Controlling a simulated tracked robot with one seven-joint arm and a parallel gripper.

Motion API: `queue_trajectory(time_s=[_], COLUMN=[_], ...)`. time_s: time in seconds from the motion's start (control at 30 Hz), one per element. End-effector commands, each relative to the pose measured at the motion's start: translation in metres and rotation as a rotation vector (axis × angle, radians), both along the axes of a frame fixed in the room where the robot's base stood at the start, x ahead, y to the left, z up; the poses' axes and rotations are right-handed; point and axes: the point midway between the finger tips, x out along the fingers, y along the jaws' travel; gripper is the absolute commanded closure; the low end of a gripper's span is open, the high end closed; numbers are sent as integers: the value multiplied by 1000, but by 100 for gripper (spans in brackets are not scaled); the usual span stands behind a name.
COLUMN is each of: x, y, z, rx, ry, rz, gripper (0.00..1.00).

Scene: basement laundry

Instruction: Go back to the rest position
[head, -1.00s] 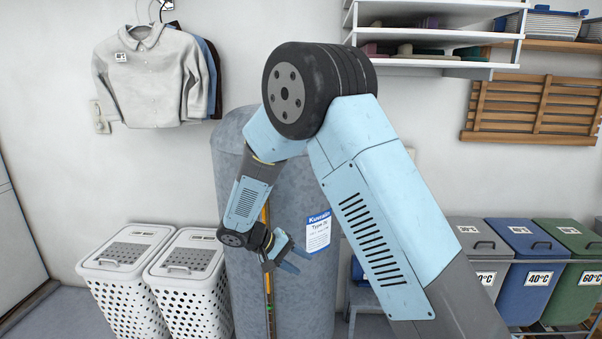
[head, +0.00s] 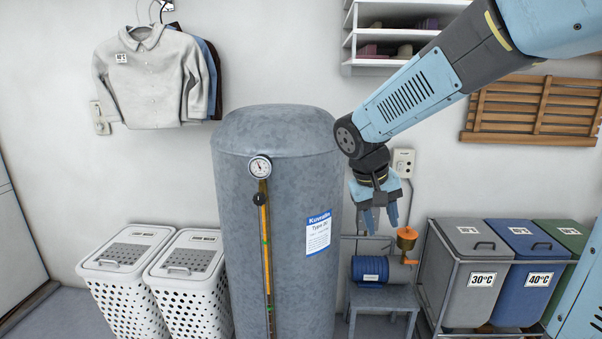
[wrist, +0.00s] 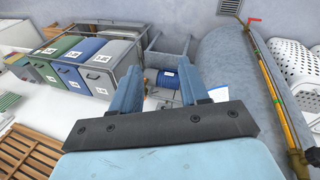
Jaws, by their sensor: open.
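My gripper (head: 379,217) hangs to the right of the grey tank in the head view, fingers pointing down. It is open and nothing shows between its fingers. In the wrist view the two blue fingers (wrist: 158,95) stand apart, with the floor area around the blue pump beyond them. My arm comes in from the upper right of the head view and bends down at the wrist.
The tall grey tank (head: 280,190) with a gauge (head: 260,167) stands left of my gripper. Below my gripper, a blue pump (head: 382,270) sits on a small stand (head: 385,297). Lidded bins (head: 470,260) are at right, white baskets (head: 190,285) at left, shelves (head: 390,65) above.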

Motion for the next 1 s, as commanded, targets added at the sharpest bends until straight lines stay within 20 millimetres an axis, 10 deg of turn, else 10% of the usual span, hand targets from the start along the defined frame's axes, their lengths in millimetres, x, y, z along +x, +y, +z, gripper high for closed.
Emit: queue_trajectory(time_s=[0.7, 1.0], x=[-129, -154], y=[-60, -64], z=[60, 64], rx=[281, 315], ry=[-302, -386], rz=[-34, -30], gripper=[55, 55])
